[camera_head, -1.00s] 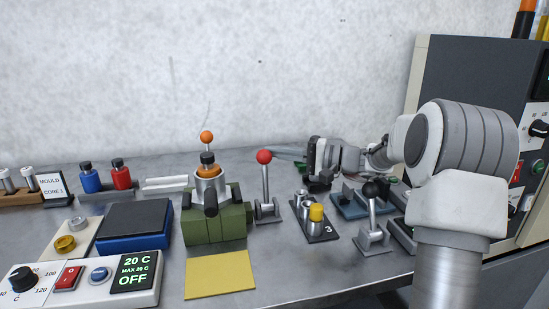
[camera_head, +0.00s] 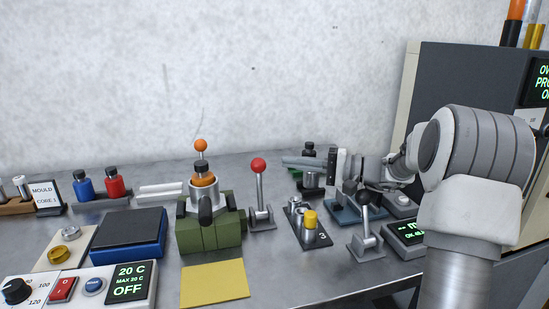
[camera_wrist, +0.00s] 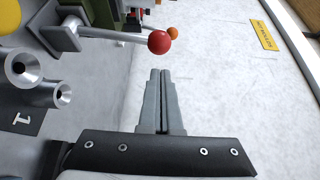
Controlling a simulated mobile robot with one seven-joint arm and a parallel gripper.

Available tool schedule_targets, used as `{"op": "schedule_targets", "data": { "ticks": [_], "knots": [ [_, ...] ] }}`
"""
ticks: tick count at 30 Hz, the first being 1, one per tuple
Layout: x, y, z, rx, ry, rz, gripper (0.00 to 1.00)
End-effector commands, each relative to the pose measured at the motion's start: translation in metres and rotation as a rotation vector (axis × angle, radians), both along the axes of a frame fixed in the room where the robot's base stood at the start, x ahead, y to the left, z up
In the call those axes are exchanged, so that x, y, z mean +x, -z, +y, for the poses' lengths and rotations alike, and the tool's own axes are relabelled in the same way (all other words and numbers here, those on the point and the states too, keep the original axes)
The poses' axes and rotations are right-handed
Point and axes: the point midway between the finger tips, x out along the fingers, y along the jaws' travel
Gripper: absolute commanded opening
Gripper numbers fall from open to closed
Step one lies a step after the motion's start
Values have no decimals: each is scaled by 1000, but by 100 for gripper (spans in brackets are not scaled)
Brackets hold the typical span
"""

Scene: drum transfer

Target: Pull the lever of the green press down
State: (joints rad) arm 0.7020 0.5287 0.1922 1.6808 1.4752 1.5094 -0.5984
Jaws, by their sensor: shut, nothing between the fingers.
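The green press (camera_head: 211,234) stands on the bench left of centre. It has a metal cup on top with an orange and black piece in it, and a black handle at its front. A lever with an orange ball (camera_head: 201,145) rises upright behind the cup; it also shows in the wrist view (camera_wrist: 173,33). A lever with a red ball (camera_head: 259,165) stands upright on a grey bracket right of the press; it is nearer in the wrist view (camera_wrist: 160,42). My gripper (camera_head: 285,161) is shut and empty, pointing left, right of the red ball and apart from it.
A plate with metal cups and a yellow piece (camera_head: 311,219) and a black-ball lever (camera_head: 365,201) stand in front of my gripper. A blue-based scale (camera_head: 129,231) and a yellow mat (camera_head: 214,284) lie near the press. A grey cabinet (camera_head: 460,85) stands right; the wall is behind.

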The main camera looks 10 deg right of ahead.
Motion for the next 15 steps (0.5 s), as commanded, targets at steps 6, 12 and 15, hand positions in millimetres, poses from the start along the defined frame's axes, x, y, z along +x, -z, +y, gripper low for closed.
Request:
{"op": "schedule_targets", "data": {
  "ticks": [6,12,15],
  "knots": [
    [-28,-3,-50,0,5,0,0],
    [-47,-3,-82,0,2,0,0],
    [-53,-3,-92,0,2,-1,0]
  ]
}}
